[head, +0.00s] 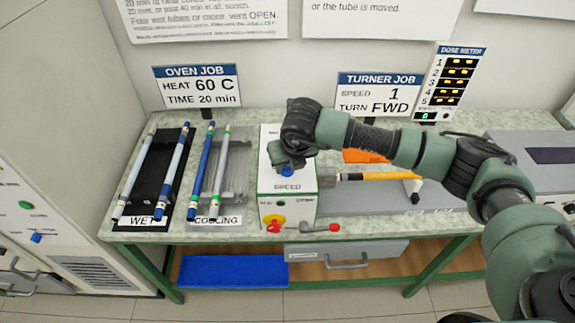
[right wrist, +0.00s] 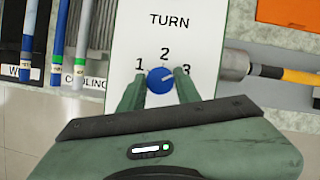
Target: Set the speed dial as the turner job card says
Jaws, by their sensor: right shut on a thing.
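My right gripper (right wrist: 160,88) is shut on the dial, one finger on each side. In the head view the right gripper (head: 286,163) partly hides the dial (head: 287,171). My left gripper is not in view.
A red-handled lever (head: 320,228) and a red knob on yellow (head: 275,222) are on the box's front. An orange-yellow rod (head: 375,176) extends right of the box. Rods lie on the WET rack (head: 151,180) and COOLING rack (head: 237,178) at left.

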